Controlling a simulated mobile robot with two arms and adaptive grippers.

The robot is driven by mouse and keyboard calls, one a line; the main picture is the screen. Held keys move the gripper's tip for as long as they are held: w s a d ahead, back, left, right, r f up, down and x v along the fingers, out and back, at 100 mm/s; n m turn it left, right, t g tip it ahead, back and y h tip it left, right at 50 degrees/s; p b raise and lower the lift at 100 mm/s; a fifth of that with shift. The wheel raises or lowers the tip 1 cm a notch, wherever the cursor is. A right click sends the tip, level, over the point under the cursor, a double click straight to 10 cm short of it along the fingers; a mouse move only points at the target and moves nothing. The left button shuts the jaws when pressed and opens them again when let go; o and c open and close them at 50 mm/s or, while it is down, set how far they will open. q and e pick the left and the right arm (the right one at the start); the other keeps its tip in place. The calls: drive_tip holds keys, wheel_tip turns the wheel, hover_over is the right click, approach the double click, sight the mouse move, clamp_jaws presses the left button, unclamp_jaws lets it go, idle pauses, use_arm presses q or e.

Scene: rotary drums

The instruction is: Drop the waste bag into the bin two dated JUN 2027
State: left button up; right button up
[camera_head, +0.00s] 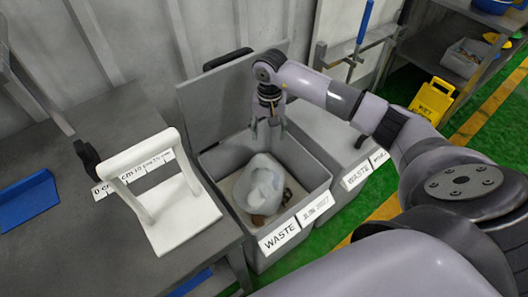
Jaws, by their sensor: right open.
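The waste bag (262,186), pale and bulging, lies inside an open grey bin (310,172). The bin's front carries a WASTE label (279,238) and a small date label (315,208) that seems to read JUN 2027. Its lid (215,105) stands raised at the back. My right gripper (268,128) points down over the bin's rear part, above and behind the bag. Its fingers are apart and empty, and it appears clear of the bag. My left gripper is not in view.
A second, closed waste bin (328,138) stands to the right, its label partly covered by my right arm. A white stand (185,218) with a centimetre scale sits on the grey table (85,245) at left. A yellow wet-floor sign (433,100) stands farther right.

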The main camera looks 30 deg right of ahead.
wheel_tip(320, 180, up, 12)
idle(0.6)
